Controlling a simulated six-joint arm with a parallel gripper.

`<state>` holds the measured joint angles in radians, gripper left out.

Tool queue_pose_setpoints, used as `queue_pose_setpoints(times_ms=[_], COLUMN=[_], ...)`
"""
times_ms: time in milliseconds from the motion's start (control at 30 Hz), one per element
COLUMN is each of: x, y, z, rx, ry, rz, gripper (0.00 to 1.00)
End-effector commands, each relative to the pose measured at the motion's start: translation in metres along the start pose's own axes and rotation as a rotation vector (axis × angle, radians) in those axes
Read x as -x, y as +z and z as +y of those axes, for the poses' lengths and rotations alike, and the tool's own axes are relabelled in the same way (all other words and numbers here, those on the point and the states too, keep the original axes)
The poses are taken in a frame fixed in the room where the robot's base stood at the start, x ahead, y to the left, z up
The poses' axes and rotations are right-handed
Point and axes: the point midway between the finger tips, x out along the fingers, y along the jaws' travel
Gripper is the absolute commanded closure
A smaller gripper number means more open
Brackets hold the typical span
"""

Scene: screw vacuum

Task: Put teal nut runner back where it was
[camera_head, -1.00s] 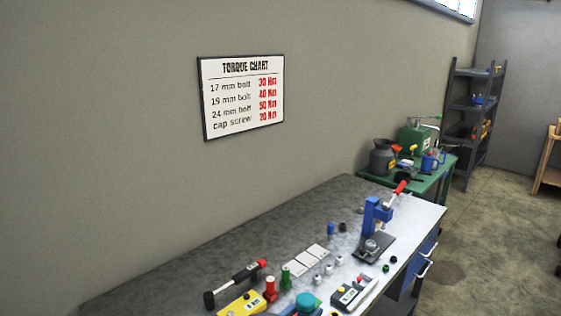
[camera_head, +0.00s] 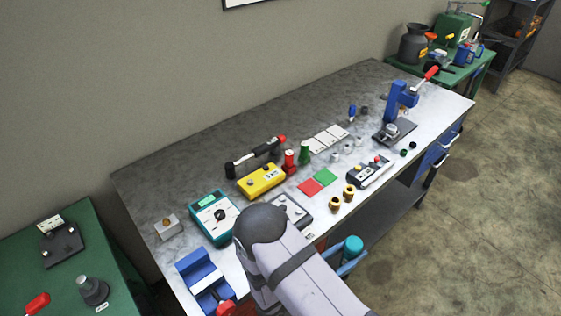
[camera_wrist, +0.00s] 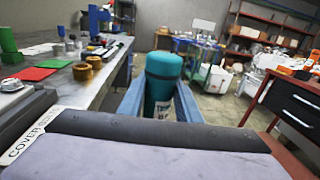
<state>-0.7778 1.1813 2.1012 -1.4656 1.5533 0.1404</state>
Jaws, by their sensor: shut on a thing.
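The teal nut runner (camera_head: 352,246) is held between the blue fingers of my gripper (camera_head: 346,262), beyond the front edge of the workbench (camera_head: 330,232) in the head view. My arm covers part of the bench front in the head view.
On the bench are a teal dial box (camera_head: 207,224), a yellow box (camera_head: 255,184), a red mat (camera_head: 309,188), a green mat (camera_head: 326,177), brass sockets (camera_head: 336,203) and a blue vise (camera_head: 195,268). A green table (camera_head: 70,285) stands at left. The floor at right (camera_head: 450,260) is clear.

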Motion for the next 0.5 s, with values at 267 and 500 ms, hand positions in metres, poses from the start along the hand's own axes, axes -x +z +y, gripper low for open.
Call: queue_pose_setpoints(times_ms=[267,500], x=[0.012,0.045], y=[0.025,0.079], z=[0.021,0.061], rx=[-0.003,-0.003], ry=[0.086,0.295], rz=[0.002,0.008], gripper=[1.00,1.00])
